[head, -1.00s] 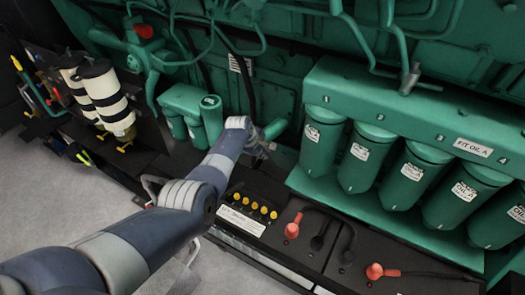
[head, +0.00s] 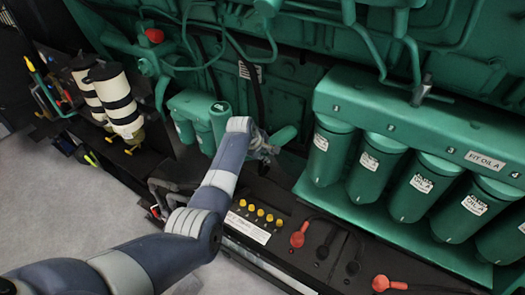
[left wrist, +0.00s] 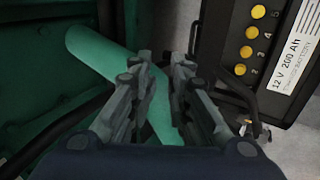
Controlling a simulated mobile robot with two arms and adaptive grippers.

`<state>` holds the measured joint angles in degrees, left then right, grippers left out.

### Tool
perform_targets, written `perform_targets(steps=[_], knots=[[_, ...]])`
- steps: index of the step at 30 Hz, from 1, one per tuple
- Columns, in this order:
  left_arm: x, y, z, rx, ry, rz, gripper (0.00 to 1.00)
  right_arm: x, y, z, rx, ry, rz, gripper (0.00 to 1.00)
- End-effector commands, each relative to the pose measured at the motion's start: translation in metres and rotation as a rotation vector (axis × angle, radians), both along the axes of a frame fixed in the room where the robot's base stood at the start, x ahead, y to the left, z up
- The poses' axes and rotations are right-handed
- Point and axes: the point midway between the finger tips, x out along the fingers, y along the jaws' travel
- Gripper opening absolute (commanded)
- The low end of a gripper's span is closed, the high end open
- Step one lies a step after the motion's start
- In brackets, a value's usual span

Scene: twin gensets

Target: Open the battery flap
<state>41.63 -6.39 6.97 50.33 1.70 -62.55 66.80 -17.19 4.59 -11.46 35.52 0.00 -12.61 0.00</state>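The black battery (head: 275,222) with a row of yellow caps lies along the front of the green engine. It also shows at the upper right of the left wrist view (left wrist: 292,45), with a label reading 12 V 200 Ah. I cannot pick out a separate battery flap. My left gripper (head: 268,149) is beyond the battery's left end, next to a stubby green pipe (head: 286,136). In the left wrist view its two fingers (left wrist: 163,75) are apart, with the green pipe (left wrist: 98,50) passing behind them. Nothing is held. My right gripper is out of view.
Red terminal covers (head: 299,234) and black cables lie on the battery tops. Green oil filters (head: 376,172) hang in a row above them at right. Striped white canisters (head: 116,105) stand at left. The grey floor (head: 60,200) at lower left is clear.

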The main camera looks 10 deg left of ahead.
Motion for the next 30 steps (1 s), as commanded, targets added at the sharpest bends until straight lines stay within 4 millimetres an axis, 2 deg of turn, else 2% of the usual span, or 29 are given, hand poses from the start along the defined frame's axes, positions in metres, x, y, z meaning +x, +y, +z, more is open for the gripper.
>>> perform_targets(steps=[13,30], knots=[[-0.019,0.001,0.030,-0.003,0.002,-0.002,0.17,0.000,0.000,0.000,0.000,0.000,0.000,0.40],[-0.022,0.002,0.034,-0.003,0.004,-0.003,0.17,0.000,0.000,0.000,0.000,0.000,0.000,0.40]])
